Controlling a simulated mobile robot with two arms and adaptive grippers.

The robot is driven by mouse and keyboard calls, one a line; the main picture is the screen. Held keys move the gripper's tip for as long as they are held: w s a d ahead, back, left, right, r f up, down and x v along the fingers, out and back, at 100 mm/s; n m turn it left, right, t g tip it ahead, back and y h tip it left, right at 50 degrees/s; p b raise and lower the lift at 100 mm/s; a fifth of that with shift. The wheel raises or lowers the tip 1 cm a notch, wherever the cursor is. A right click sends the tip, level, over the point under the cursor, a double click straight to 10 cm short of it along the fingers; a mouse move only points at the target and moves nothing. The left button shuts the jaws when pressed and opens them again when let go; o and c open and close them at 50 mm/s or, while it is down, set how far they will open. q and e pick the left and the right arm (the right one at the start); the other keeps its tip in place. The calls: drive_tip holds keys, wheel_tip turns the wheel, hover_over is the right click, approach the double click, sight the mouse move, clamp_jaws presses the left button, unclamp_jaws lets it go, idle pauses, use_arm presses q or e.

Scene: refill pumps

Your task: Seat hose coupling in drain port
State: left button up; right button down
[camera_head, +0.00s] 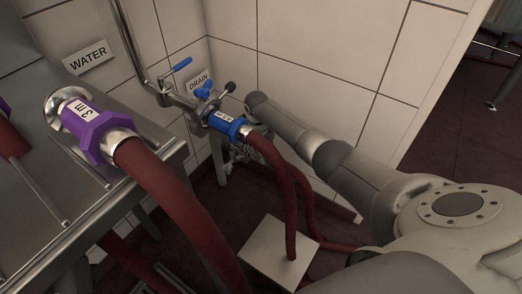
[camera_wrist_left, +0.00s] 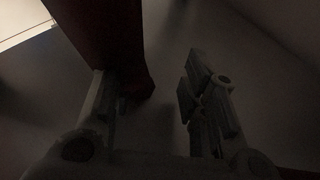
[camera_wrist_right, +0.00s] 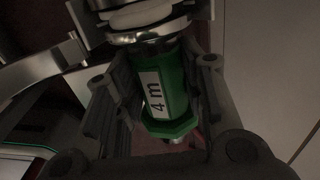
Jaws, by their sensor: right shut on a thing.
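A green coupling (camera_wrist_right: 153,90) labelled "4 m" sits between the fingers of my right gripper (camera_wrist_right: 155,95) in the right wrist view. The fingers are shut on it. Its upper end meets shiny metal rings (camera_wrist_right: 138,32); I cannot tell whether these are a port or whether it is fully seated. In the head view my right gripper (camera_head: 240,154) is low beside the wall under the DRAIN sign (camera_head: 200,82), partly hidden, and the green coupling is not visible. My left gripper (camera_wrist_left: 150,100) is open in its dark wrist view, with a dark red hose (camera_wrist_left: 105,35) near its left finger.
A blue coupling (camera_head: 225,122) with a hose is on the valved pipe (camera_head: 188,103) by the sign. A purple coupling (camera_head: 92,128) labelled "3 m" is on a steel fitting (camera_head: 66,103) at left. Red hoses (camera_head: 275,163) hang over a pale floor plate (camera_head: 262,248).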

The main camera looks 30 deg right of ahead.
use_arm(q)
drive_tip(key=shift+w+f+y, duration=0.1)
drive_tip(key=shift+f+y, duration=0.2)
drive_tip(key=shift+f, duration=0.15)
use_arm(e)
drive_tip(key=c, duration=0.9)
unclamp_jaws()
drive_tip(key=shift+o, duration=0.2)
use_arm(q)
drive_tip(key=shift+r, duration=0.1)
use_arm(e)
drive_tip(key=shift+f, duration=0.1)
wheel_tip(320, 180, up, 12)
drive_tip(key=a, duration=0.1)
drive_tip(key=shift+s, duration=0.15)
